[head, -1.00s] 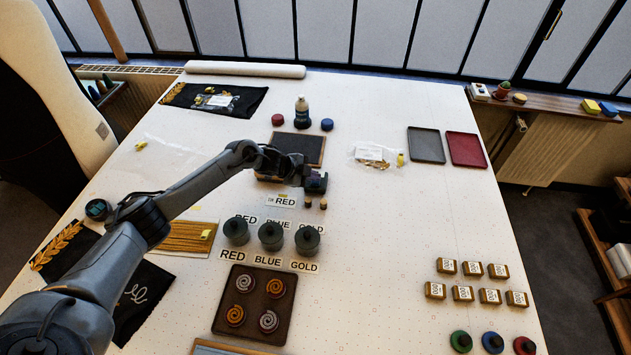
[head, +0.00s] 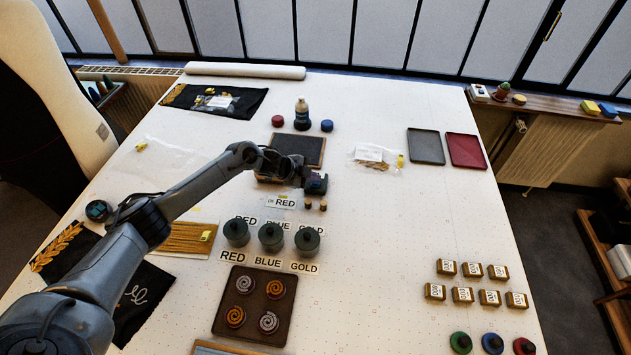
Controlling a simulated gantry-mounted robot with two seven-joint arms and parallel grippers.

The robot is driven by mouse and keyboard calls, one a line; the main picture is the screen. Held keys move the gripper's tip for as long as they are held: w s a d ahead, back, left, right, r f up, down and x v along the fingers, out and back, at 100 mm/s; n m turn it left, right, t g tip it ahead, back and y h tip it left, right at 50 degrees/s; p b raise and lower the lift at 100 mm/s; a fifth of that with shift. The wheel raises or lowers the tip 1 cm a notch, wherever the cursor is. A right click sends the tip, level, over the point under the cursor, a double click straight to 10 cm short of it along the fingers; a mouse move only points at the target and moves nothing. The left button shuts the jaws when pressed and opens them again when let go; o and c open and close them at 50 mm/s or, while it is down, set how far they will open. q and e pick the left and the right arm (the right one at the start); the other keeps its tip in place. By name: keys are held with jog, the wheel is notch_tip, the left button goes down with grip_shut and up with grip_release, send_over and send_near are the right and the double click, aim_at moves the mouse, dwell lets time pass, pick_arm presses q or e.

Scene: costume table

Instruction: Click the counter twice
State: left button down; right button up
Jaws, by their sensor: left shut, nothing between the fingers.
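My left gripper (head: 316,184) reaches in from the left over the middle of the table, at the near edge of a dark pad (head: 299,148). Its fingers are shut with nothing seen between them, and the wrist hides part of what lies beneath. No counter can be made out for certain. A small round black device with a teal face (head: 98,210) lies at the left table edge, well apart from the gripper, and may be it. My right gripper is not in view.
Three dark lidded pots (head: 271,236) and a brown tray (head: 247,323) with spiral pieces lie nearer. Several gold boxes (head: 463,294) are at right.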

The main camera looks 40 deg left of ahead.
aim_at(313, 184)
pick_arm(q)
jog(key=shift+r+p, duration=0.45)
jog(key=shift+r, duration=0.2)
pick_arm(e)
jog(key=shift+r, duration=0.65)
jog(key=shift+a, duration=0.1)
pick_arm(q)
notch_tip(313, 184, up, 5)
jog(key=p, duration=0.4)
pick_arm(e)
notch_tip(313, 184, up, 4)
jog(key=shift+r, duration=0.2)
